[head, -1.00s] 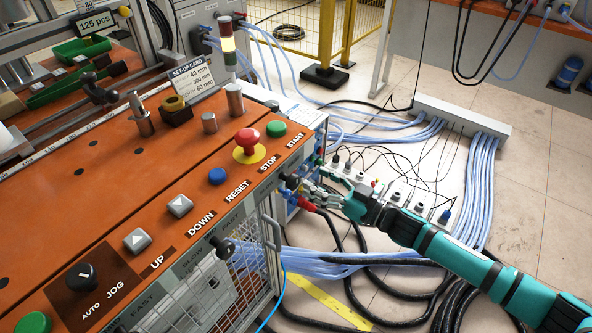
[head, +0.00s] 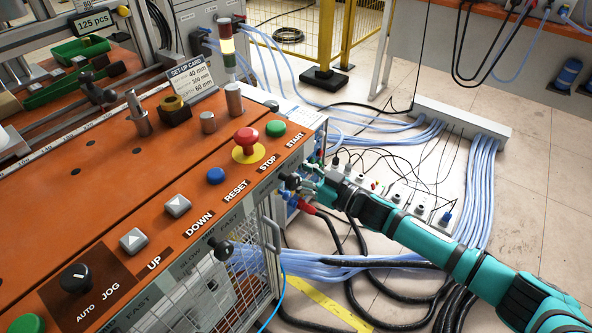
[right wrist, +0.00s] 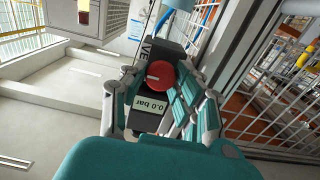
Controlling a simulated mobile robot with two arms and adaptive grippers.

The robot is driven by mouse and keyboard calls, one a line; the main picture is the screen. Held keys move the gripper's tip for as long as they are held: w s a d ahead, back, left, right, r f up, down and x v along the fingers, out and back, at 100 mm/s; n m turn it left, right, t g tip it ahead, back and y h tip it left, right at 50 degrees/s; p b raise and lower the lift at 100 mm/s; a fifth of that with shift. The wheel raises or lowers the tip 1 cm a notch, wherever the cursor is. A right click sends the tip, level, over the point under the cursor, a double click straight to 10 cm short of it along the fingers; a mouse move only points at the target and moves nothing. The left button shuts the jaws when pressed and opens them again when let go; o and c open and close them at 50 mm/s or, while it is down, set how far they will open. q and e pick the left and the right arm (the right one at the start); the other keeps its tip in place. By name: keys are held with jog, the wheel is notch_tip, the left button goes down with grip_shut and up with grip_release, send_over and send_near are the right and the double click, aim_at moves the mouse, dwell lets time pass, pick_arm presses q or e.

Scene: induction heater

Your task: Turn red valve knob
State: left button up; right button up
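The red valve knob (right wrist: 161,74) is round and sits on a dark block in the right wrist view, above a small display reading 0.0 bar (right wrist: 150,104). My right gripper (right wrist: 156,78) is open, with its fingers on both sides of the knob. Whether either finger touches the knob cannot be told. My left gripper is not in view.
The orange control panel (head: 130,200) carries a red stop button (head: 247,140) and several other controls close to the right hand. A metal handle (head: 270,234), red connector (head: 300,206) and dark hoses lie below it. Mesh fencing (right wrist: 275,95) stands right in the wrist view.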

grip_shut()
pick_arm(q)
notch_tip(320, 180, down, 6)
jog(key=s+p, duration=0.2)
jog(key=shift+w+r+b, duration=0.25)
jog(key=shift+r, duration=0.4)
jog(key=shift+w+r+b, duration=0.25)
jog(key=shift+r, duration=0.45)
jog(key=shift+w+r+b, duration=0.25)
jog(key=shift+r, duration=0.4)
pick_arm(e)
jog(key=shift+s+a+f+n, duration=0.1)
jog(key=shift+f+n, duration=0.05)
jog(key=shift+n, duration=4.4)
jog(key=shift+s+f+n, duration=0.1)
jog(key=shift+n, duration=4.45)
